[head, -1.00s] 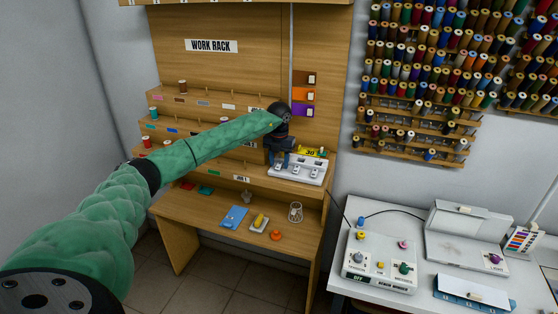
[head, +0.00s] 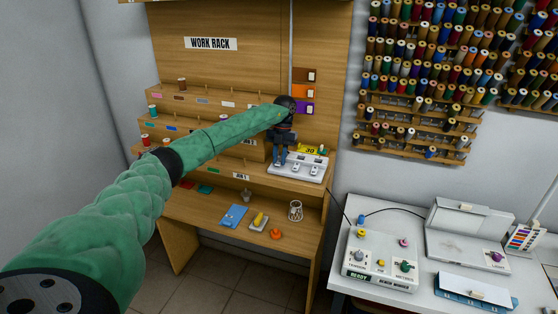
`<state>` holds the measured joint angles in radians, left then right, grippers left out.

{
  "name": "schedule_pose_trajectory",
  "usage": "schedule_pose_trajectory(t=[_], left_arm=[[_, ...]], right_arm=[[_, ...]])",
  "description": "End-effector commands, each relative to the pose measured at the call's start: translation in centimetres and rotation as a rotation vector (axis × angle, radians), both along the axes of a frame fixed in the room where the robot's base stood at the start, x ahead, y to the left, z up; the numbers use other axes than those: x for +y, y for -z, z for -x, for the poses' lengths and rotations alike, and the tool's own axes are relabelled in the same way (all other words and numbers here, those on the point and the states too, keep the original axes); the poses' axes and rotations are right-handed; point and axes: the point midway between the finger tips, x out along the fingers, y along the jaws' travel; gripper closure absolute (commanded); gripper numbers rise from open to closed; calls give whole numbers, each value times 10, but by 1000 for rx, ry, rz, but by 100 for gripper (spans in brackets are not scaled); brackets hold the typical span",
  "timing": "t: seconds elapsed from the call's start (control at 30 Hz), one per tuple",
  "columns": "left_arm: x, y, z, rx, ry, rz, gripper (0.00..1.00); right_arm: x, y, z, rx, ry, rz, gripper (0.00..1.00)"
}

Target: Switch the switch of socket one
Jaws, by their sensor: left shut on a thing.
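A pale power strip (head: 305,170) with several sockets and switches lies on the rack's shelf, below a small yellow label. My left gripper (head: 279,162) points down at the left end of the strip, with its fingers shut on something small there. It appears to be the switch of socket one, which the fingers hide. I cannot see which way that switch is tipped. The other sockets to the right are uncovered. My right gripper is not in view.
The bench winder (head: 381,262) on the white table (head: 345,208) shows READY. Stepped spool shelves stand left of the strip. A blue item (head: 235,215), a wire cup (head: 295,211) and an orange knob (head: 276,234) lie on the lower desk.

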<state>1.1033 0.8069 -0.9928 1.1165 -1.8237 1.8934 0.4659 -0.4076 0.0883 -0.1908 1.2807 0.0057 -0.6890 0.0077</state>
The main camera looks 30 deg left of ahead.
Motion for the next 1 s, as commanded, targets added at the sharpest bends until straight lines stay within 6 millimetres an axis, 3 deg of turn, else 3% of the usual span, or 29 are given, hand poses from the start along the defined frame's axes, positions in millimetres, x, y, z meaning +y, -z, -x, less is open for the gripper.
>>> schedule_pose_trajectory(t=[0.4,0.43,0.53,1.0], left_arm=[[1,1,-1,34,-1,8,100],[1,1,-1,33,-1,8,78],[1,1,-1,33,-1,8,58],[0,-6,-1,32,0,8,58]], right_arm=[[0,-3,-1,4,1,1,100],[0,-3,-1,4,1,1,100],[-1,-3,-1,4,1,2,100],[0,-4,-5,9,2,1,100]])
